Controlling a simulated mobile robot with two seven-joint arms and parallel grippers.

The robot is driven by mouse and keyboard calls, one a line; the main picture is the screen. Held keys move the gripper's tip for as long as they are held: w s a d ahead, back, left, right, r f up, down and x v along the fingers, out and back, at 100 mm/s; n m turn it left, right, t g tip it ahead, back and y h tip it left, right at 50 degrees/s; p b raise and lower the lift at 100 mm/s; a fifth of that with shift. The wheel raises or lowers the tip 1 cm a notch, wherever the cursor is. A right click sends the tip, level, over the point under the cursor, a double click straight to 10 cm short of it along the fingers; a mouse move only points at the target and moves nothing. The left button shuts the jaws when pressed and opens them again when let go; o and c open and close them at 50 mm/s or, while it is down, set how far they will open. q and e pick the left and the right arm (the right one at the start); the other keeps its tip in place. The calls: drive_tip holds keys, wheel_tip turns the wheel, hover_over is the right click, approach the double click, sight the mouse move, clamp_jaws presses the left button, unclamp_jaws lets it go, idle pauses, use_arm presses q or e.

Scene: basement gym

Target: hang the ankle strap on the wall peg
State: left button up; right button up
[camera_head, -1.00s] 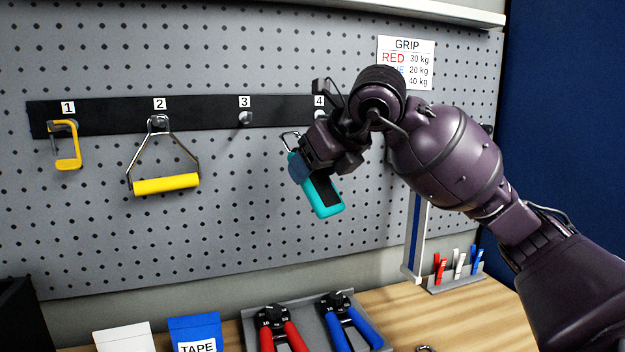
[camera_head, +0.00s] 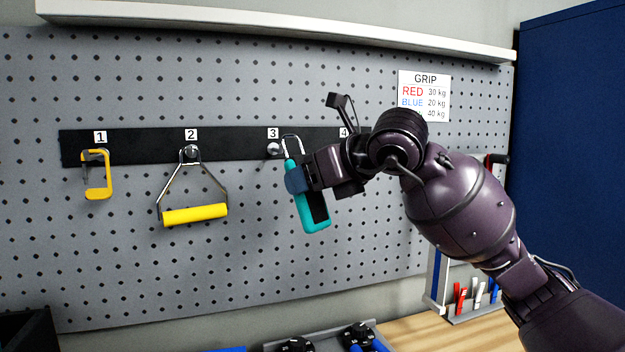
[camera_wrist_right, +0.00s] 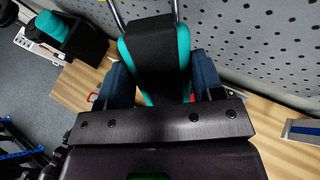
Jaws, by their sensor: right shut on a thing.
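The ankle strap (camera_head: 314,212) is teal with a black band and a metal ring at its top. My right gripper (camera_head: 296,178) is shut on it and holds it in front of the pegboard, ring up and slightly tilted. In the right wrist view the strap (camera_wrist_right: 155,50) sits between the two blue fingertips of the gripper (camera_wrist_right: 160,85). The wall peg under label 3 (camera_head: 273,149) is bare and just left of the ring. I cannot tell whether the ring touches it. The peg under label 4 is hidden behind my right arm. My left gripper is not in view.
A yellow clamp-like piece (camera_head: 97,175) hangs at label 1 and a yellow-handled grip (camera_head: 195,214) at label 2. A shelf (camera_head: 280,28) runs above the pegboard (camera_head: 110,265). Hand grippers lie in a tray (camera_head: 272,346) below. Coloured markers (camera_head: 476,296) stand at right.

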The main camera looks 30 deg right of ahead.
drive_tip(key=shift+w+d, duration=0.2)
drive_tip(key=shift+w, duration=0.15)
drive_tip(key=shift+w+d+f, duration=0.1)
drive_tip(key=shift+w+d, duration=0.05)
drive_tip(key=shift+w, duration=0.45)
drive_tip(key=shift+w+d+f, duration=0.1)
drive_tip(key=shift+w, duration=0.5)
drive_tip(key=w+d+f, duration=0.2)
drive_tip(key=w, duration=0.5)
drive_tip(key=shift+w+b, duration=0.25)
drive_tip(key=shift+b, duration=0.2)
idle(0.5)
drive_tip(key=o, duration=0.8)
drive_tip(key=shift+o, duration=1.3)
